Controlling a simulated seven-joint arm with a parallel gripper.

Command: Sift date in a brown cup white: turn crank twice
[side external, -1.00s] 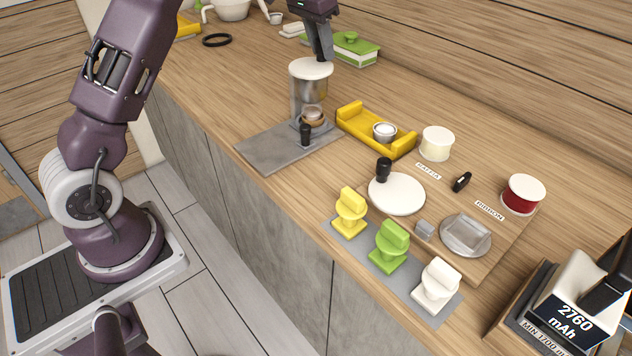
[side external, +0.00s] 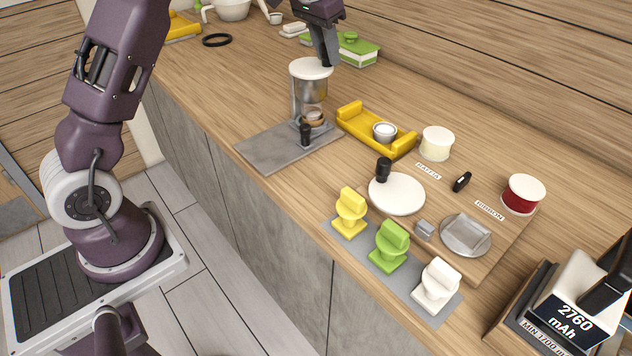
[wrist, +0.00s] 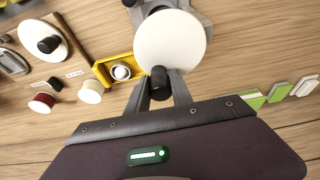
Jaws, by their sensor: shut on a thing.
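The sifter stands on a grey base plate (side external: 280,148), with a clear cylinder (side external: 312,90) and a round white crank disc (side external: 309,68) on top. My gripper (side external: 331,62) is at the disc's far right edge. In the wrist view, my gripper (wrist: 161,98) is shut on the disc's black knob (wrist: 159,80), and the white disc (wrist: 170,42) lies just beyond. A small brown cup (side external: 313,116) sits beneath the cylinder, partly hidden by a black handle (side external: 306,134). The cup's contents cannot be made out.
A yellow tray (side external: 350,116) with a small pale cup (side external: 384,131) stands right of the sifter. A board (side external: 482,268) holds another white disc (side external: 397,194). Yellow (side external: 351,212), green (side external: 389,247) and white (side external: 437,285) stamps line the front. A green box (side external: 356,50) stands behind.

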